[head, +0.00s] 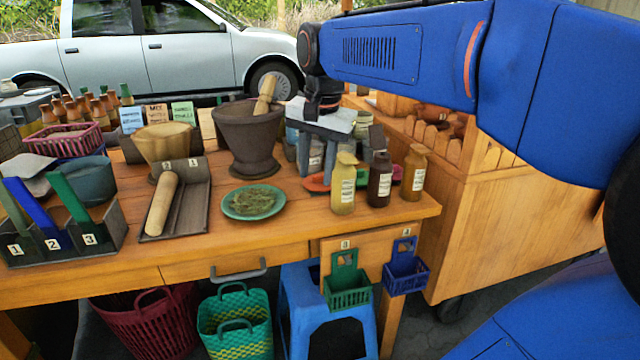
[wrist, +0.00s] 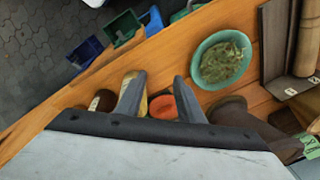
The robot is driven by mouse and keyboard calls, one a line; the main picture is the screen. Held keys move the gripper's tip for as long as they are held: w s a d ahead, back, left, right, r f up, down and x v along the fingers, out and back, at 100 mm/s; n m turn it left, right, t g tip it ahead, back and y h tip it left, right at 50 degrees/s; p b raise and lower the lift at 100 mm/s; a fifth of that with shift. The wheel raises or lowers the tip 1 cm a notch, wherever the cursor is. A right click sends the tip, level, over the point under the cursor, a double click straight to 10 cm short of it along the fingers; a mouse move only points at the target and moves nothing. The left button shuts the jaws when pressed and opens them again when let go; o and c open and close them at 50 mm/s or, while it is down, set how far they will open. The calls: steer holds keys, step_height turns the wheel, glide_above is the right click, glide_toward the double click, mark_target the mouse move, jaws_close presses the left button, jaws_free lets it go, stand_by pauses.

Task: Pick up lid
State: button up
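A flat red-orange lid-like disc (head: 316,184) lies on the table, partly hidden behind the yellow bottle and below my gripper. In the wrist view the round red-orange disc (wrist: 163,106) shows between the two grey fingers. My gripper (head: 317,172) points down over the table, right of the clay mortar (head: 247,137). Its fingers stand apart in the wrist view (wrist: 158,80), with nothing seen gripped between them. I cannot tell the exact height of the fingertips above the disc.
A yellow bottle (head: 343,187), a dark bottle (head: 379,182) and a tan bottle (head: 414,174) stand close in front and right. A green plate (head: 228,204) of herbs lies to the left. Green and blue baskets (head: 405,277) hang at the table's front edge.

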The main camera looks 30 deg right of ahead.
steer(key=w+d+r+m+g, duration=0.1)
steer(key=w+d+r+m, duration=0.35)
steer(key=w, duration=0.35)
step_height(320, 180, up, 3)
steer(key=m+g, duration=0.1)
steer(key=m, duration=0.5)
glide_above(320, 175)
step_height(320, 175, down, 12)
steer(key=shift+w+a+r, duration=0.1)
steer(key=shift+w+r, duration=0.05)
steer(key=shift+r, duration=0.05)
steer(key=shift+f, duration=2.65)
jaws_close()
